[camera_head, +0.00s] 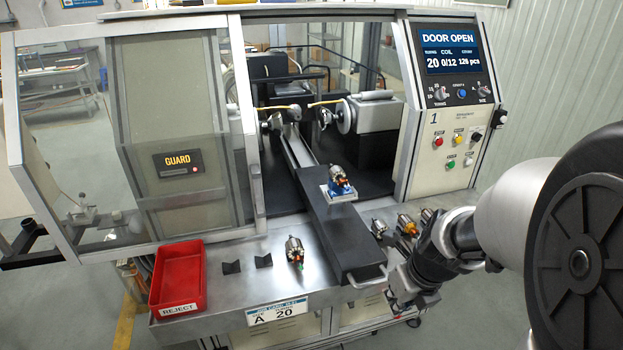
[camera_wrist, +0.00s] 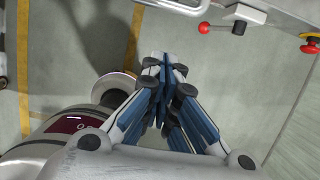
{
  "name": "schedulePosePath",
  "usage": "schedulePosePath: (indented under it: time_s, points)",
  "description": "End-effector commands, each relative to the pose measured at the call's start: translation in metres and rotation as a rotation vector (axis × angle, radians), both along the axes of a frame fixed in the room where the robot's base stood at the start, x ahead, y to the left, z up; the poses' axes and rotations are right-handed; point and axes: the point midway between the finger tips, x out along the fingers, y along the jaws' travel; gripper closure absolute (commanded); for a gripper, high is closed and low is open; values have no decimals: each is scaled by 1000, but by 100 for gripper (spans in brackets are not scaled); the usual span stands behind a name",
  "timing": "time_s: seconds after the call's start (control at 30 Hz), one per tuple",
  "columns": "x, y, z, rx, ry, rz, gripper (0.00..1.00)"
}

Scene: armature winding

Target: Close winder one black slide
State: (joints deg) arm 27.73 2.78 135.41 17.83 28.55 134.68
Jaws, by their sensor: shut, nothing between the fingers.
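The black slide (camera_head: 340,232) of winder one is pulled out through the open doorway and reaches over the steel front table. A light pull handle (camera_head: 368,277) is on its front end. A blue-and-white holder (camera_head: 337,190) on the slide carries an armature (camera_head: 339,176). My gripper (camera_head: 403,302) is to the right of the handle, apart from it, pointing down beside the table's front edge. In the wrist view my gripper (camera_wrist: 165,60) has its fingers together and empty above the floor. The slide is not clearly visible in that view.
A red reject bin (camera_head: 178,277) and a loose armature (camera_head: 295,252) are on the table left of the slide. More armatures (camera_head: 407,224) lie to its right, near my arm. The guard (camera_head: 180,130) stands aside at left. A red-knobbed lever (camera_wrist: 203,29) shows in the wrist view.

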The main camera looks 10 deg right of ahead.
Motion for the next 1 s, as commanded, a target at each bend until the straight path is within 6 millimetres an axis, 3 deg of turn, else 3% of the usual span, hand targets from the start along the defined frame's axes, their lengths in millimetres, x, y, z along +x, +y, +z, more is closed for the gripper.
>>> schedulePosePath:
  time_s: [0.03, 0.2, 0.33, 0.8, 1.0]
  points:
    - [2, 1, -14, 1, 3, 2, 100]
    - [29, 2, -13, -1, -1, 3, 100]
    - [38, 2, -14, -1, -1, 2, 100]
    - [41, 1, -14, 0, 0, 1, 100]
    - [46, -8, -13, 0, 0, -2, 100]
